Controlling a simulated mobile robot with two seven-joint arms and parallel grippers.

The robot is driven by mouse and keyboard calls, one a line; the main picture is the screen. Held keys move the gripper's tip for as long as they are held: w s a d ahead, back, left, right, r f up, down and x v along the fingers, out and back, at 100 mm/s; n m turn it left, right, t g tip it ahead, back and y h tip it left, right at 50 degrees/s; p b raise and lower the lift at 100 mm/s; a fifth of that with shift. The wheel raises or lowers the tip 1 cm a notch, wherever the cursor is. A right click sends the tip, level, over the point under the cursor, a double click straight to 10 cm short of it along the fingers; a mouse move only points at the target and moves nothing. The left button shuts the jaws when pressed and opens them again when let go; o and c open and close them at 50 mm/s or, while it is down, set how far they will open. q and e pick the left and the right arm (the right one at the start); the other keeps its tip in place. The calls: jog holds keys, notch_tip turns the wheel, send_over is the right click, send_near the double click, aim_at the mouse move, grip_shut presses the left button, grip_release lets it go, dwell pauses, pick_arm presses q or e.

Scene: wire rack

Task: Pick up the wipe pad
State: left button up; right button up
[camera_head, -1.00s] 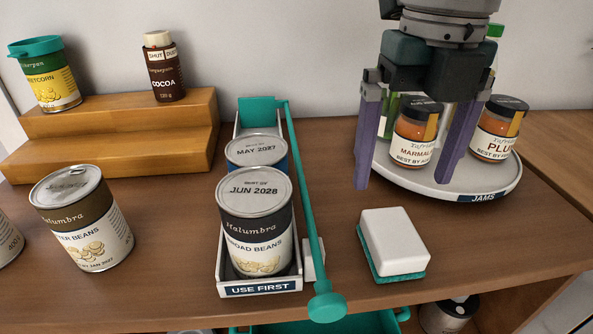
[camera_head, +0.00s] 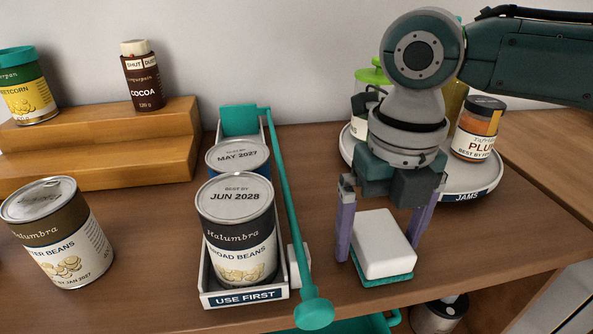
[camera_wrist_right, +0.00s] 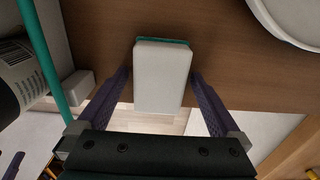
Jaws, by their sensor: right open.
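The wipe pad (camera_head: 383,243) is a white block with a teal underside, lying on the wooden shelf to the right of the can tray. My right gripper (camera_head: 381,237) is open and low at the pad, with one purple finger to the left of it and the other to the right. In the right wrist view the pad (camera_wrist_right: 162,78) lies between the two fingers, with a gap on both sides. It is not gripped.
A "USE FIRST" tray (camera_head: 243,300) with cans and a teal rod (camera_head: 288,205) stands close left of the gripper. A round "JAMS" turntable (camera_head: 480,190) with jars is behind. A wooden step riser (camera_head: 100,150) is at the back left. The shelf's front edge is near the pad.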

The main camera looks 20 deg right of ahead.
aim_at(380, 232)
jog(key=c, duration=1.3)
jog(key=shift+r, duration=0.15)
notch_tip(380, 232, up, 20)
jog(key=shift+f+p, duration=0.1)
jog(key=shift+p, duration=1.15)
